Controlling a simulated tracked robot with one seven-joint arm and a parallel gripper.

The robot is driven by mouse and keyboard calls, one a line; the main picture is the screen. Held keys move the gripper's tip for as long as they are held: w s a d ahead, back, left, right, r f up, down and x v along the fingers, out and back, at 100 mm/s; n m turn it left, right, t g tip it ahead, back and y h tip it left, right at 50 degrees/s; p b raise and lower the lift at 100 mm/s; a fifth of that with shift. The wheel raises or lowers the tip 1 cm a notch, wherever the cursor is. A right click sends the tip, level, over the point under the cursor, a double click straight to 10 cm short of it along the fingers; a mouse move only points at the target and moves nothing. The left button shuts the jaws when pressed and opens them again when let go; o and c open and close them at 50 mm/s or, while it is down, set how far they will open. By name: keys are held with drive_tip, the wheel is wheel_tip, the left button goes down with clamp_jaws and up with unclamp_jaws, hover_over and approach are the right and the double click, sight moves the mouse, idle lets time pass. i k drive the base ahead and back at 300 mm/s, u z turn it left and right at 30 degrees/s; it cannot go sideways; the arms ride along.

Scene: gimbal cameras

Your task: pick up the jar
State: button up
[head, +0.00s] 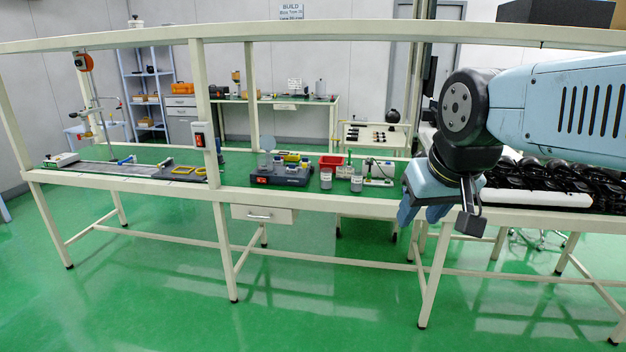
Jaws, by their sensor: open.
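Two small grey jars with pale labels stand upright near the front edge of the workbench: a left jar (326,178) and a right jar (357,183). Which one the task means cannot be told. My gripper (437,214) hangs from my arm at the right, pointing down in front of the bench. It is open, with nothing seen between its fingers. It appears to the right of both jars and apart from them.
A red bin (331,162) stands behind the jars. A grey device (281,174) is left of them, and a small white stand (379,174) is right. A frame beam (300,32) crosses above, with a post (204,110) at left. The green floor (330,310) in front is clear.

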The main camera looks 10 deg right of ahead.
sight(326, 173)
drive_tip(key=u, duration=0.25)
drive_tip(key=i, duration=1.2)
drive_tip(key=z, duration=0.45)
drive_tip(key=i, duration=0.85)
drive_tip(key=z, duration=0.75)
drive_tip(key=k, duration=0.85)
drive_tip(key=z, duration=0.15)
drive_tip(key=i, duration=0.9)
drive_tip(key=u, duration=0.05)
